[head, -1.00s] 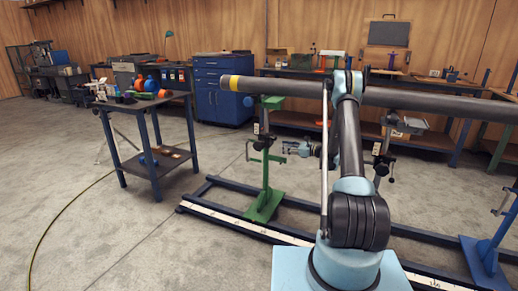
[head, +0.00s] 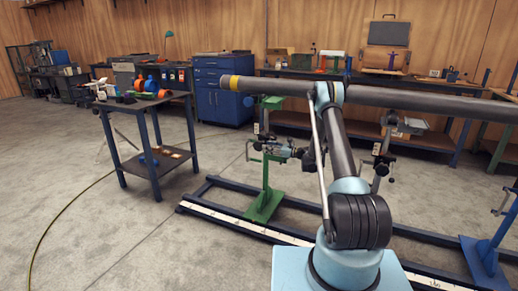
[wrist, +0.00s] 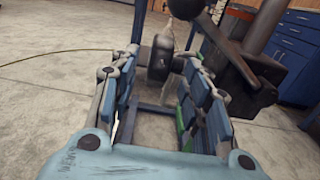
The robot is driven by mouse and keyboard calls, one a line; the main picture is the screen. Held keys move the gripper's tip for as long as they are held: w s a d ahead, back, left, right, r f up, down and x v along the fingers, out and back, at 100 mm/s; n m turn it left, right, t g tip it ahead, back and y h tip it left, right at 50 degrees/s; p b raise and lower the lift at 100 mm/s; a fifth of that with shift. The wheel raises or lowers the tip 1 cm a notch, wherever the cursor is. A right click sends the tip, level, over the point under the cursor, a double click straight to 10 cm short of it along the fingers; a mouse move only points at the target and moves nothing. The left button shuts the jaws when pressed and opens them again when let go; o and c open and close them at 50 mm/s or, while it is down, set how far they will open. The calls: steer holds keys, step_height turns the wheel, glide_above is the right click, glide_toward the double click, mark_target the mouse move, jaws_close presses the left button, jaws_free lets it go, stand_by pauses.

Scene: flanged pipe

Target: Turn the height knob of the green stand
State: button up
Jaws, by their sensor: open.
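The green stand (head: 264,205) stands on the floor frame, upright under the yellow-banded end of the long grey pipe (head: 400,97). My gripper (head: 272,149) is at the right side of its post, at mid-height. In the wrist view my gripper (wrist: 160,75) is open, its blue-padded fingers spread left and right. A dark rounded knob (wrist: 158,58) shows between and just beyond the fingertips; contact cannot be told. A dark ball-ended part shows above it. In the head view the gripper hides the knob side of the post.
A blue stand (head: 485,255) is at the far right. A grey stand (head: 382,160) stands behind my arm. The blue floor rails (head: 230,222) run beneath the pipe. A small table (head: 150,150) with coloured parts is at the left, with clear floor between.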

mark_target(259, 145)
steer(key=x, duration=0.6)
steer(key=shift+w+a, duration=0.15)
steer(key=shift+a, duration=0.25)
jaws_close()
